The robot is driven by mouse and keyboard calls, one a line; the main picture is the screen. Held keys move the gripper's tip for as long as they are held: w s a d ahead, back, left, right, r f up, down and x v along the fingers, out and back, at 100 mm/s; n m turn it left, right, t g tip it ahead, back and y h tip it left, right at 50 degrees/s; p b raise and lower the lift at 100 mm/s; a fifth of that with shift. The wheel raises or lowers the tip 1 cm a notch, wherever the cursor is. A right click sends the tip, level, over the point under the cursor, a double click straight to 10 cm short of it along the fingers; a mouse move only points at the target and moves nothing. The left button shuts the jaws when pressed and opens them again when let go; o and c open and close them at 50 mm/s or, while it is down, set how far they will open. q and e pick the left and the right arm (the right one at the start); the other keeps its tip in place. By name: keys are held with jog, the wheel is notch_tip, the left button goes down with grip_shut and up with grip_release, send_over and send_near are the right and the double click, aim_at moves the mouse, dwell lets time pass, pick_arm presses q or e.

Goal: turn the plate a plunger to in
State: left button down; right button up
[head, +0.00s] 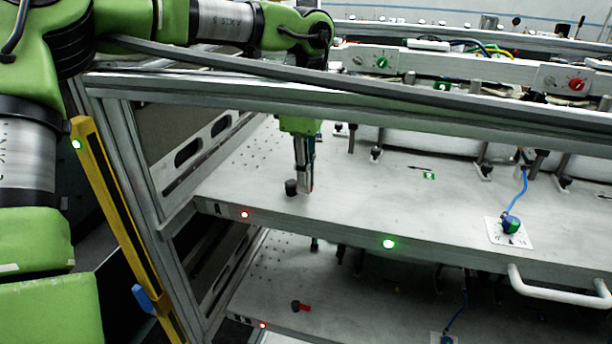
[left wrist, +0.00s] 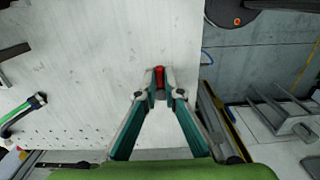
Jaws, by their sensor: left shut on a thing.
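Plate A (head: 255,180) is the upper grey plate, with a letter that looks like A at its front left corner. Its plunger (head: 291,187) shows as a black knob near that corner. My left gripper (head: 305,189) points down at the plate right beside the knob, on its right. In the left wrist view my left gripper (left wrist: 160,80) has its fingertips closed on a red piece (left wrist: 159,73), which looks like the plunger's handle. The fingers hide most of that handle in the head view, so its direction is hard to tell. My right gripper is not in view.
A lower plate carries a similar black knob with a red handle (head: 304,307). A frame beam (head: 350,100) crosses above. A white handle (head: 560,290) sticks out front right.

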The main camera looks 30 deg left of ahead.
pick_arm(q)
jog(key=shift+w+r, duration=0.1)
jog(key=shift+r, duration=0.1)
jog(key=c, duration=2.3)
grip_release()
jog(key=shift+o, duration=0.7)
jog(key=shift+f, duration=0.1)
notch_tip(320, 180, up, 12)
